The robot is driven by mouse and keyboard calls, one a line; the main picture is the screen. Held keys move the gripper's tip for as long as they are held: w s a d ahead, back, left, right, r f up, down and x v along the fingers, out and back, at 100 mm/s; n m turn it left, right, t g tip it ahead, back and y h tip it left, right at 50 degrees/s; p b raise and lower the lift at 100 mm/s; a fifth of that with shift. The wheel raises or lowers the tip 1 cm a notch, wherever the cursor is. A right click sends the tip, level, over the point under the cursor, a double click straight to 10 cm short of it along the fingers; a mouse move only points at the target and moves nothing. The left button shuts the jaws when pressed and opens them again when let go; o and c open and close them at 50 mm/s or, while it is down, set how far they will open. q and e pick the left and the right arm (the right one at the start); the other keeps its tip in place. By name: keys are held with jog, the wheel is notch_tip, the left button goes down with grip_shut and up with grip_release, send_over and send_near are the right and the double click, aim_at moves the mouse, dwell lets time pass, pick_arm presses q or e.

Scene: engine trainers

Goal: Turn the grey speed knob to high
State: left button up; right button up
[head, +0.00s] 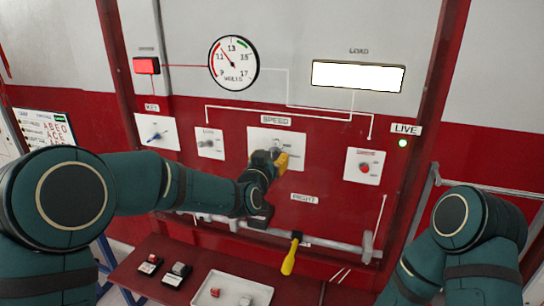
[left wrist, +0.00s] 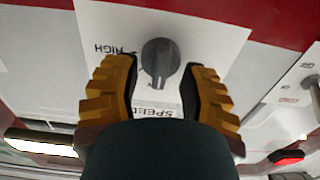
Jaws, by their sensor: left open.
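The grey speed knob (left wrist: 160,57) sits on a white plate (left wrist: 100,20) on the red panel. In the left wrist view the plate is seen upside down, with the word HIGH to the left of the knob. The knob's ridge runs roughly up and down there; which end points is hard to tell. In the head view the knob (head: 277,147) is partly behind my left gripper (head: 270,162). My left gripper is open, its yellow fingers on either side of the knob, with gaps visible. My right arm (head: 455,235) shows, but its gripper is out of view.
A gauge (head: 233,63) and a lit load display (head: 358,76) are above. Neighbouring plates carry a key switch (head: 156,134), a small knob (head: 208,143) and a red knob (head: 365,167).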

pick_arm(q)
jog(key=shift+w+d, duration=0.1)
jog(key=shift+w, duration=0.25)
jog(key=shift+o, duration=0.2)
grip_shut()
